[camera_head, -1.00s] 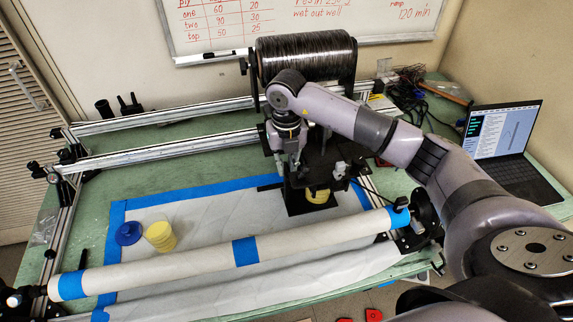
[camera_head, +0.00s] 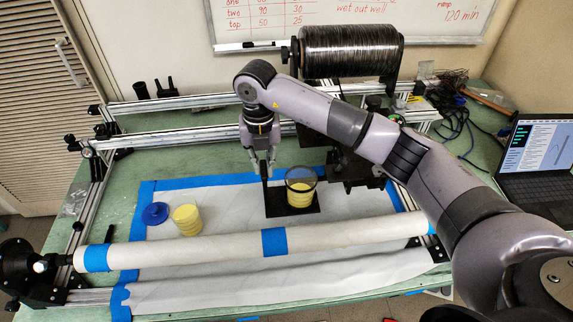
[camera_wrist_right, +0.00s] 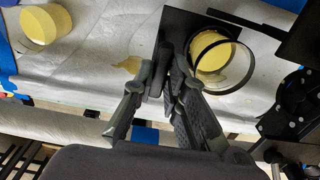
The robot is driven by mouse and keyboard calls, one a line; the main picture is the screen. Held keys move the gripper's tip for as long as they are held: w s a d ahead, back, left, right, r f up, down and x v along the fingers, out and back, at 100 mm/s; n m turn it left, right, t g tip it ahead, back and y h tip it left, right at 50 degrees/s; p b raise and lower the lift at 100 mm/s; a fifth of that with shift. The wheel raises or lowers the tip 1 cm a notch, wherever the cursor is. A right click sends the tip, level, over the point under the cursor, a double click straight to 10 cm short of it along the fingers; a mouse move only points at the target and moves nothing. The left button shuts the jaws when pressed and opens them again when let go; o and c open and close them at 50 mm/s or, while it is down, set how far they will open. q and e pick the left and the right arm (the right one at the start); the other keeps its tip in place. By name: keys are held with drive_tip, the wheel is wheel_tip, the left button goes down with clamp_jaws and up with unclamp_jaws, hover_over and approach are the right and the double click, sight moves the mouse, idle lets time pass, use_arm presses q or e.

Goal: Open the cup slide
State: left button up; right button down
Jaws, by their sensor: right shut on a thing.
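The cup slide (camera_head: 278,211) is a flat black plate with a short upright handle (camera_head: 265,196) at its left side. The plate stands out to the left of the dark carriage (camera_head: 350,172). A clear round cup (camera_head: 301,174) with yellow contents sits on the plate, uncovered from above. My right gripper (camera_head: 262,170) is shut on the handle, left of the cup. In the right wrist view, its fingers (camera_wrist_right: 170,72) close around the dark handle (camera_wrist_right: 159,68), with the clear cup (camera_wrist_right: 246,72) just to the right. My left gripper is not in view.
A yellow cup (camera_head: 187,219) and a blue lid (camera_head: 155,213) stand on the white sheet at left. A white roll (camera_head: 200,245) with blue tape crosses the front. Metal rails (camera_head: 180,103) run behind, and a black tow spool (camera_head: 350,50) is above. A laptop (camera_head: 540,155) stands at right.

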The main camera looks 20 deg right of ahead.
drive_tip(key=a, duration=0.2)
drive_tip(key=w+a, duration=0.1)
drive_tip(key=a, duration=0.1)
drive_tip(key=shift+b, duration=0.4)
drive_tip(key=c, duration=1.6)
unclamp_jaws()
wheel_tip(320, 180, up, 12)
